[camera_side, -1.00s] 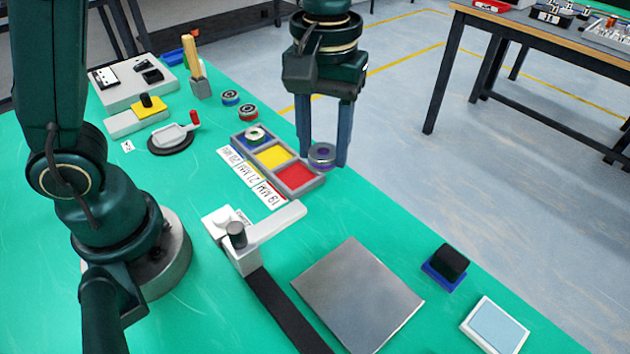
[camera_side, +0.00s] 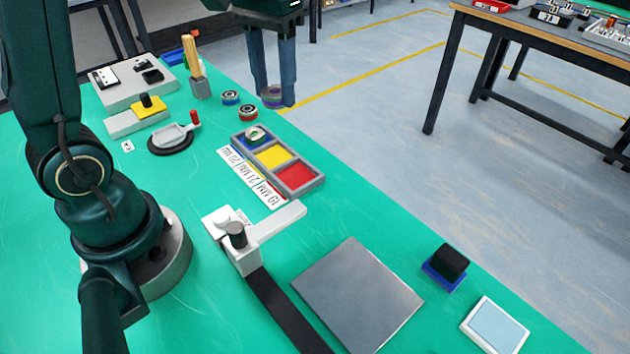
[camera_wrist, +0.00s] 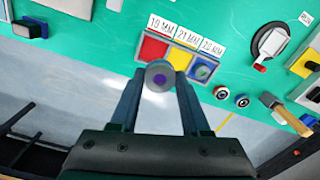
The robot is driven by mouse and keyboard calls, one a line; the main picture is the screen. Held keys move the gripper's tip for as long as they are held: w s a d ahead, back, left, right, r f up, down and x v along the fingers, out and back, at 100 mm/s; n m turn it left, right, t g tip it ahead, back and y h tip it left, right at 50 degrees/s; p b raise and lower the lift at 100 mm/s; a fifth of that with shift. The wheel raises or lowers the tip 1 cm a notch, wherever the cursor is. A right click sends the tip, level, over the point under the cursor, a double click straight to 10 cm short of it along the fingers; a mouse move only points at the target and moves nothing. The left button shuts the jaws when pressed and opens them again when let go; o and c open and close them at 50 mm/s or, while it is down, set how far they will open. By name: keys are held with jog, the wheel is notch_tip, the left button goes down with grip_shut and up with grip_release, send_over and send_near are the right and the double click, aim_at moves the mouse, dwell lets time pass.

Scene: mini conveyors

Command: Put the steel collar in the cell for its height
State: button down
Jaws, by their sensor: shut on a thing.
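My gripper (camera_side: 273,103) is shut on the steel collar (camera_side: 271,97), a grey ring with a purple-looking centre. It holds the collar in the air near the table's far edge, beyond the tray. The collar also shows between the fingertips in the wrist view (camera_wrist: 151,77). The grey three-cell tray (camera_side: 309,187) lies on the green table. Its blue cell (camera_side: 246,134) has a ring in it. The yellow cell (camera_side: 273,156) and red cell (camera_side: 296,177) are empty. Labels beside the tray (camera_wrist: 185,37) read 19 MM at red, 21 MM at yellow and 20 MM at blue.
Two small rings, one blue (camera_side: 231,97) and one red (camera_side: 248,112), lie on the table near the collar. A white gauge (camera_side: 272,222) and a grey plate (camera_side: 358,295) lie in front of the tray.

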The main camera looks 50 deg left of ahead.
jog(key=s+d+f+n, duration=0.1)
jog(key=d+f, duration=0.3)
jog(key=d, duration=0.9)
jog(key=shift+s+f+n, duration=0.2)
jog(key=shift+n, duration=0.1)
send_over(359, 295)
notch_tip(359, 295, down, 7)
jog(key=shift+a+r, duration=0.1)
jog(key=shift+f, duration=1.95)
jog(key=shift+f, duration=0.15)
jog(key=shift+c, duration=1.9)
grip_release()
